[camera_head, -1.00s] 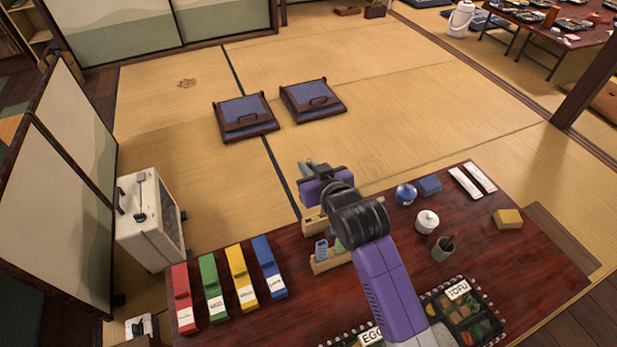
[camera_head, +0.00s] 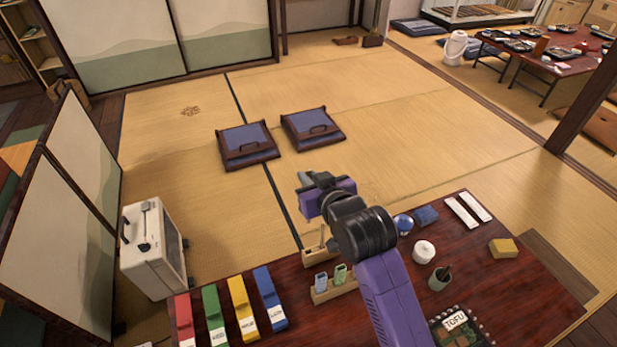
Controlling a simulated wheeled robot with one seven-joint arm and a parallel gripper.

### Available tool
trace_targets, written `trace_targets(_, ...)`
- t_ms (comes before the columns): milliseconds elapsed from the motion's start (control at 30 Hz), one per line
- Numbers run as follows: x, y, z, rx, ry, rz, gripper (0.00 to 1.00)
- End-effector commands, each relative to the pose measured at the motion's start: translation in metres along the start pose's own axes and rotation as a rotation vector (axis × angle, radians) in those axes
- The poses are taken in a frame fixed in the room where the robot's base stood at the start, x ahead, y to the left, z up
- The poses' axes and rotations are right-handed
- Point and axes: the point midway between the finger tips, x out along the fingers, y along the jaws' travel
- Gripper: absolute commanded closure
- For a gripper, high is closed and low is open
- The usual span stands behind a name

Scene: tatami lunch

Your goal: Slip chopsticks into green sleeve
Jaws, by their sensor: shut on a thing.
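A pale green sleeve (camera_head: 340,273) stands upright in a small wooden rack (camera_head: 337,293) on the dark red table, beside a pale blue sleeve (camera_head: 321,281). My gripper (camera_head: 311,183) is above the table's far edge, beyond the rack in the picture. Its grey fingertips point to the left. It is shut on a thin thing, taken to be the chopsticks. They are too small and too hidden to make out clearly. A thin upright stick (camera_head: 322,236) shows under the gripper, at a second wooden holder (camera_head: 317,257); I cannot tell whether it is held.
Long red, green (camera_head: 215,318), yellow and blue labelled cases lie at the table's left. A white pot (camera_head: 424,251), a dark cup (camera_head: 439,279), a blue cloth (camera_head: 426,215), white towels and a yellow block (camera_head: 503,249) lie to the right.

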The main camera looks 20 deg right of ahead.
Motion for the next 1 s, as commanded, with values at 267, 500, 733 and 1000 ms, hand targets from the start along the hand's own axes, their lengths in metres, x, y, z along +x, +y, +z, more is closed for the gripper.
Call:
trace_targets(267,-0.007,0.000,-0.017,0.000,0.000,0.000,1.00)
trace_targets(500,-0.012,0.000,-0.028,0.000,0.000,0.000,1.00)
trace_targets(733,-0.017,0.000,-0.040,0.000,0.000,0.000,1.00)
trace_targets(1000,-0.022,0.000,-0.053,0.000,0.000,0.000,1.00)
